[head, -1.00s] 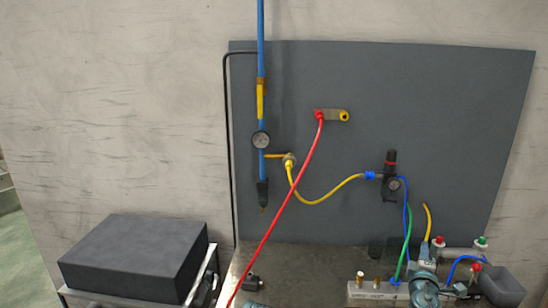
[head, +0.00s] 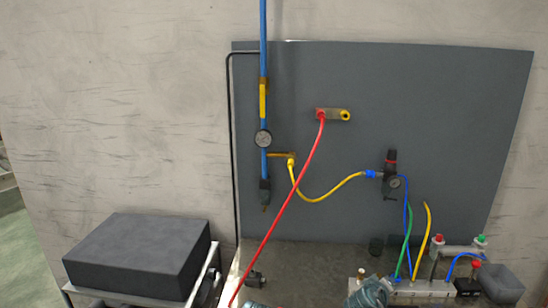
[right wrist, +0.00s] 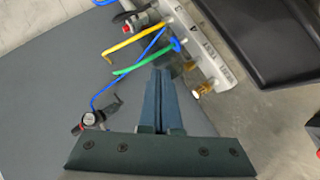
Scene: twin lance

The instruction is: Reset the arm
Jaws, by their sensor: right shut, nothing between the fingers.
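My right gripper (right wrist: 161,78) is shut and empty in the right wrist view. Its two blue fingers lie side by side, over the bench area near the labelled metal manifold (right wrist: 208,45). In the head view, a teal part of my right arm (head: 370,293) shows at the bottom edge, in front of the left part of the manifold (head: 425,289). The right fingertips cannot be made out there. My left gripper is not in view; a small teal patch at the bottom edge is too cropped to identify.
A dark box (head: 135,255) stands left. Green and yellow tubes rise from the manifold.

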